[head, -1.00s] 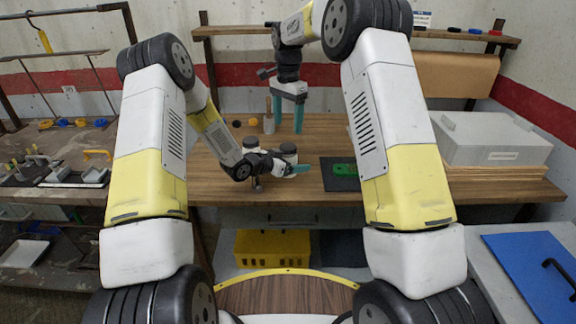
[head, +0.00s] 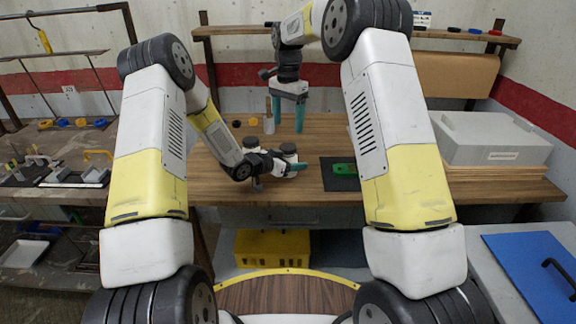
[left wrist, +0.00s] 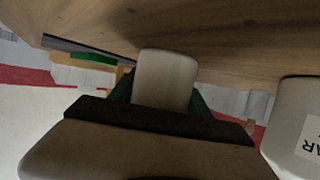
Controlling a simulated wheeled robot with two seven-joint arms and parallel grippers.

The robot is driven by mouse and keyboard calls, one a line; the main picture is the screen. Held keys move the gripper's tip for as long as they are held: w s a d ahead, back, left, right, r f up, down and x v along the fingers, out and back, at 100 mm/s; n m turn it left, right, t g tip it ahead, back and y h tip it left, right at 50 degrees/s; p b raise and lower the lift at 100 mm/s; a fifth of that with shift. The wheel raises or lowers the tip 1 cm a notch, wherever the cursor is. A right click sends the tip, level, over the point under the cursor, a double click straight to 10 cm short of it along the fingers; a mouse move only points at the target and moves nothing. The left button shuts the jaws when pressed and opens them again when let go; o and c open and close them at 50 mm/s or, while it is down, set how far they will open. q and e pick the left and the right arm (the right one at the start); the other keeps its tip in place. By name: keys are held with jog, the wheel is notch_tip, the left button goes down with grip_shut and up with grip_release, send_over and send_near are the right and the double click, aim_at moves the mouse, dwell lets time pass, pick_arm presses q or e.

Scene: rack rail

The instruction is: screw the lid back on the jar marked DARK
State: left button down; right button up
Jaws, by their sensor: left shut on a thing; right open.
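My left gripper (head: 297,168) is low over the wooden table, shut on a pale, rounded thing (left wrist: 165,78) that shows between its green fingers in the left wrist view. In the head view a pale jar with a dark grey top (head: 289,150) stands at these fingers, partly hidden by them. A second pale jar (head: 249,143) is behind my left wrist, mostly hidden. A pale jar with a cut-off label whose letters look like AR (left wrist: 298,125) shows at the right of the left wrist view. My right gripper (head: 287,114) is open and empty, pointing down above the table, behind the jars.
A dark mat (head: 340,183) with a green piece (head: 345,169) lies right of the left gripper. A brownish upright thing (head: 268,123) and small orange and black items stand at the back. A grey box (head: 490,138) sits at the right. The table's front middle is clear.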

jog(key=n, duration=0.5)
jog(key=shift+n, duration=0.3)
jog(key=n, duration=0.8)
jog(key=shift+n, duration=0.3)
jog(key=n, duration=1)
jog(key=shift+n, duration=0.3)
jog(key=n, duration=1.4)
jog(key=shift+n, duration=0.4)
